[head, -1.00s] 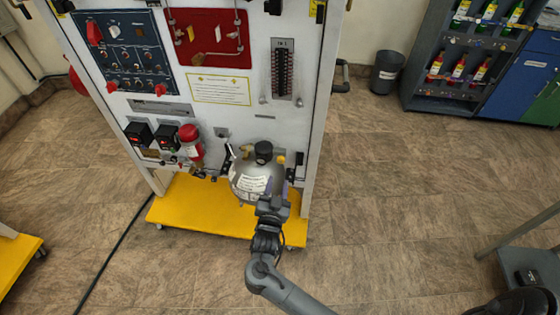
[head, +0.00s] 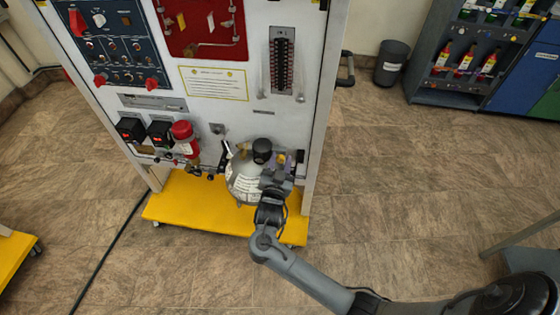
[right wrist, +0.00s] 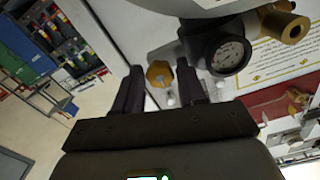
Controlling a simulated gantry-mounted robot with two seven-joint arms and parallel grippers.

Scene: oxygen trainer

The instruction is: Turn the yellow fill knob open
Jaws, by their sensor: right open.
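The yellow fill knob (head: 281,158) is a small yellow piece to the right of a black cap on top of the silver cylinder (head: 240,182). In the right wrist view the knob (right wrist: 160,73) looks yellow-brown and faceted, between the two fingers in the picture. My right gripper (head: 278,174) is at the right side of the cylinder, just below the knob in the head view. Its dark fingers (right wrist: 159,67) are open, with visible gaps on both sides of the knob. Whether the fingertips reach around its sides I cannot tell. My left gripper is not in view.
A round gauge (right wrist: 228,54) and a brass fitting (right wrist: 285,26) sit right of the knob in the right wrist view. The white trainer panel (head: 250,125) stands behind the cylinder, above a yellow base (head: 180,207). Open floor lies to the right.

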